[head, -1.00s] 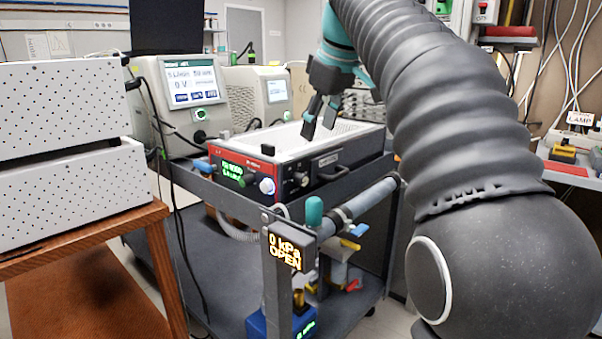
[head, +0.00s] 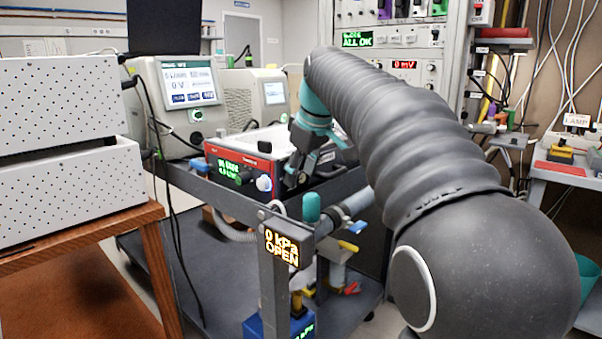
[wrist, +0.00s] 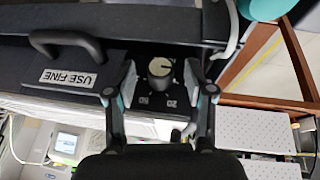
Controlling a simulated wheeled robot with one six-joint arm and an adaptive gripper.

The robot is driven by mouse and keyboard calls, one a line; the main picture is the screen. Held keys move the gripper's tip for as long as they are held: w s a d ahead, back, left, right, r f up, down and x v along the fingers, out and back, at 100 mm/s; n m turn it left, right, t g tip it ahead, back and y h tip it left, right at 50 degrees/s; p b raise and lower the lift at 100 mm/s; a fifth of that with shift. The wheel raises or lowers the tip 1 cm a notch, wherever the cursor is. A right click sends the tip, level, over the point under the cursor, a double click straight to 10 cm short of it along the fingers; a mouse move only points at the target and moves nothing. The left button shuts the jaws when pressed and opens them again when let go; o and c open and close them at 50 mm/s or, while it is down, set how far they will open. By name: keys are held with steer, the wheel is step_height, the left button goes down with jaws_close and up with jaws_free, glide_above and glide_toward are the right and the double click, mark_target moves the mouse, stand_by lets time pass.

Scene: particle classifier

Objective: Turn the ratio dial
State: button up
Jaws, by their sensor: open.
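In the wrist view the dial (wrist: 160,67), a round knob with a pale face and a dark mark, sits on a dark panel with printed numbers beside it. My gripper (wrist: 160,72) is open, with one finger on each side of the dial. I cannot tell whether either finger touches it. In the head view my gripper (head: 293,180) is at the right part of the front of the red-edged instrument (head: 232,154) and hides the dial there. A pale knob (head: 264,183) and a green display (head: 235,170) show to its left.
A black handle (wrist: 65,45) and a "USE FINE" label (wrist: 68,78) are beside the dial. The instrument stands on a dark cart (head: 225,197); a post with a "0 kPa OPEN" display (head: 282,247) rises in front. White dotted boxes (head: 60,150) stand at left.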

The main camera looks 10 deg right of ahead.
jaws_close()
steer(key=shift+d+r+p, duration=0.1)
steer(key=shift+p, duration=0.4)
steer(key=shift+w+g+y+p, duration=0.1)
steer(key=shift+g+y+p, duration=0.2)
steer(key=shift+w+d+m+g+y+p, duration=0.1)
steer(key=shift+d+m+g+y+p, duration=0.15)
steer(key=shift+g+y+p, duration=0.55)
steer(key=y, duration=0.1)
steer(key=g+y, duration=0.1)
steer(key=m+y, duration=0.1)
steer(key=shift+w+d+f+g+y, duration=0.2)
steer(key=shift+f+g+y, duration=0.1)
steer(key=shift+g+y, duration=0.1)
steer(key=shift+w+d+f+m+g+y, duration=0.1)
steer(key=shift+m+g+y, duration=0.35)
steer(key=shift+g+y, duration=0.8)
steer(key=shift+y, duration=0.45)
